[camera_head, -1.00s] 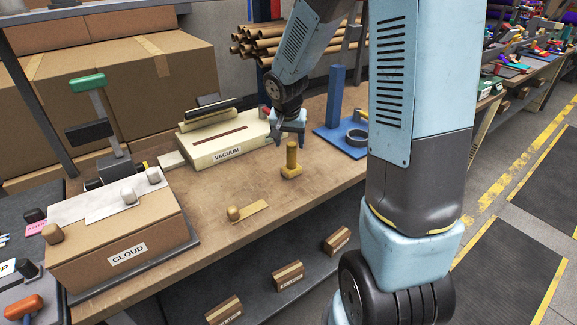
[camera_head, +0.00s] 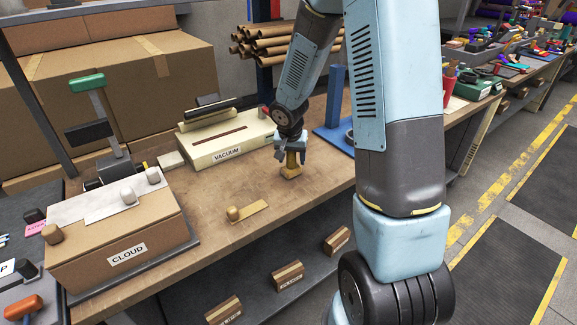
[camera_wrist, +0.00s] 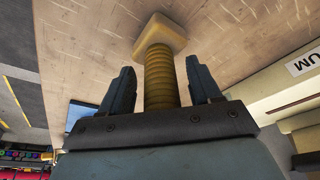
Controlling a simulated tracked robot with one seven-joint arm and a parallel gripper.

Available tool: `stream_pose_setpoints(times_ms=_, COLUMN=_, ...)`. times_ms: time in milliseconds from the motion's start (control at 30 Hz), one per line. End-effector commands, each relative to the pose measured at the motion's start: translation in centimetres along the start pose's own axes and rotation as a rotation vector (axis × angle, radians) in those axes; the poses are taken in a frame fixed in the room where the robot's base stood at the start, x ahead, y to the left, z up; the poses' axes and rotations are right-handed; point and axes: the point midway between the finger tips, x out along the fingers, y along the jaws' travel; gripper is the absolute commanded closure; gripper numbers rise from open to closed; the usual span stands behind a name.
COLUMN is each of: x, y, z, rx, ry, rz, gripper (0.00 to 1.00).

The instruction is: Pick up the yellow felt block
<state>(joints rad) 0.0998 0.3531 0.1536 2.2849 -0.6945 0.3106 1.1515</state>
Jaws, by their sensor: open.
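A yellow block (camera_head: 291,171) with an upright ribbed post stands on the wooden workbench (camera_head: 330,184). In the wrist view the block's squared base (camera_wrist: 163,33) shows beyond the ribbed yellow post (camera_wrist: 161,82). My gripper (camera_head: 290,158) is over it, pointing down. The wrist view shows my gripper (camera_wrist: 160,76) open, with one finger on each side of the post and gaps between fingers and post. In the head view the fingers hide most of the post.
A flat yellow strip with a rounded knob (camera_head: 247,211) lies to the left, near the bench's front edge. Behind is the cream VACUUM unit (camera_head: 227,140). A blue stand (camera_head: 337,100) is at the right, and the CLOUD box (camera_head: 125,250) at the left.

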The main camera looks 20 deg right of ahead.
Motion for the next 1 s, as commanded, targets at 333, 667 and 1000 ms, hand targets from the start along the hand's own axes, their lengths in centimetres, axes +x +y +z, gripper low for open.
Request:
stream_pose_setpoints(times_ms=333, x=-0.03, y=-0.01, z=0.00, rx=0.000, ry=0.000, rz=0.000, gripper=0.53)
stream_pose_setpoints(times_ms=667, x=-0.03, y=-0.01, z=0.01, rx=0.000, ry=0.000, rz=0.000, gripper=0.85)
stream_pose_setpoints(times_ms=1000, x=-0.03, y=-0.01, z=0.00, rx=0.000, ry=0.000, rz=0.000, gripper=1.00)
